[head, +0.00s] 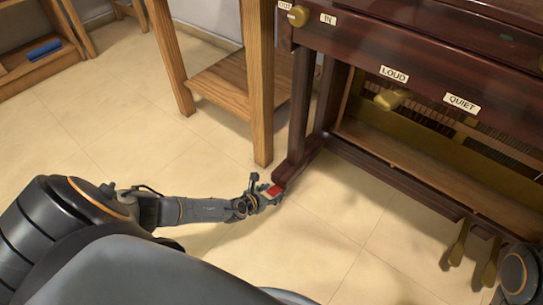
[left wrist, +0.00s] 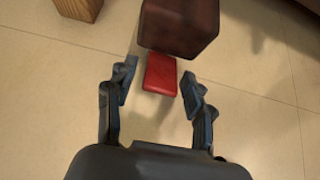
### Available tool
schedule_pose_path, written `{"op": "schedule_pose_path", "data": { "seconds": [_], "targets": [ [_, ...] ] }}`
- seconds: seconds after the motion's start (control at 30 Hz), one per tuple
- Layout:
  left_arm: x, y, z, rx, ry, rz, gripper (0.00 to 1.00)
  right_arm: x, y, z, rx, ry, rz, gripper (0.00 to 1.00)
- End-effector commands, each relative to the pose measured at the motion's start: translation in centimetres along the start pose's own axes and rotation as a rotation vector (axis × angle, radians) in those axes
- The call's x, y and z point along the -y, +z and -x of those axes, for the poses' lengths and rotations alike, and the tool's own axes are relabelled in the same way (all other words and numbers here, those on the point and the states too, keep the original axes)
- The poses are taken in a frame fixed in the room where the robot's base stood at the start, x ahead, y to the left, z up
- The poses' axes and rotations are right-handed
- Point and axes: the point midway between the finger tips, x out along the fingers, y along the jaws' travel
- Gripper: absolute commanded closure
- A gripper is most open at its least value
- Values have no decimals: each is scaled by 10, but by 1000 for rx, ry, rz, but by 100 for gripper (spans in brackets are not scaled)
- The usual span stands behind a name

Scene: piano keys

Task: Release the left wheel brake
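The left wheel brake is a small red tab (head: 273,190) low at the front foot of the dark brown piano (head: 330,140), just above the tiled floor. In the left wrist view the red tab (left wrist: 160,75) juts out from under the end of the dark wooden foot (left wrist: 180,25). My left gripper (head: 268,192) is right at the tab. In the left wrist view its two fingers (left wrist: 160,90) are spread, one on each side of the tab, with nothing held between them. My right gripper is not in view; only part of my right arm shows at the lower right.
A wooden stool or table (head: 225,85) with a lower shelf stands just left of the piano. A wooden shelf with a blue item (head: 44,49) is at the far left. Brass pedals (head: 458,245) stick out at lower right. The floor in front is clear.

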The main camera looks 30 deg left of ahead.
Motion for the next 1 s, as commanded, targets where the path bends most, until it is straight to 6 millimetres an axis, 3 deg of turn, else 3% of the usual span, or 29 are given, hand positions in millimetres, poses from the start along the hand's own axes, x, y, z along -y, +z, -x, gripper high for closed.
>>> {"op": "schedule_pose_path", "data": {
  "seconds": [0.3, 0.47, 1.0],
  "targets": [
    [0, 0, 1, 1, 0, 0, 43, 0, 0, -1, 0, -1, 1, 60],
    [0, 0, 11, 3, -1, 0, 43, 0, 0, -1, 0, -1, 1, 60],
    [-1, -1, 100, -2, 0, -1, 43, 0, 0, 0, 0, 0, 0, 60]
  ]
}}
